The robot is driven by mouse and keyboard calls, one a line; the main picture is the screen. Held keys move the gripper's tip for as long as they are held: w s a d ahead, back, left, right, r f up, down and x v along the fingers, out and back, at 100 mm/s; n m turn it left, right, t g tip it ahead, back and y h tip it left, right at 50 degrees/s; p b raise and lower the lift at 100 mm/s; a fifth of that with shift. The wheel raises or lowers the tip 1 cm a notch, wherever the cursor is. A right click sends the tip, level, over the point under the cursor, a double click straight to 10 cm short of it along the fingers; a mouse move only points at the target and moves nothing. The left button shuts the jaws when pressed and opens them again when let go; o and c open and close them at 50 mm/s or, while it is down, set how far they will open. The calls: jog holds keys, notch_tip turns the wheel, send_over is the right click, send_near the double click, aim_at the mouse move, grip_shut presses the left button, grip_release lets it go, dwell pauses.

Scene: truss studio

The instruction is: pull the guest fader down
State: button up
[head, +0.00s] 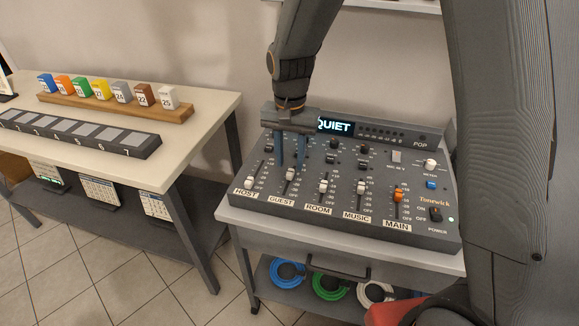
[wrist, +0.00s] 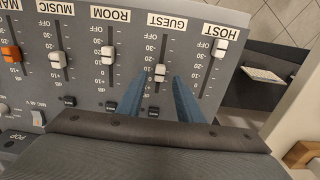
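The guest fader's white cap (head: 290,174) stands partway along its slot on the grey mixer (head: 345,228), above the GUEST label (head: 281,200). In the wrist view the same cap (wrist: 160,72) shows upside down, with the GUEST label (wrist: 167,22) at the top. My gripper (head: 290,164) is open, its two blue fingers pointing down over the guest column. In the wrist view my gripper (wrist: 159,78) has one finger on each side of the cap, with a gap on both sides. Whether the fingertips reach down to cap height is hard to tell.
The host fader (head: 248,183) and room fader (head: 323,187) flank the guest slot closely. The music fader (head: 361,189) and orange main fader (head: 398,194) are further right. A lit QUIET display (head: 334,126) is behind. A table (head: 213,101) with coloured blocks stands left.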

aim_at(290, 172)
jog(key=shift+f, duration=1.6)
grip_shut()
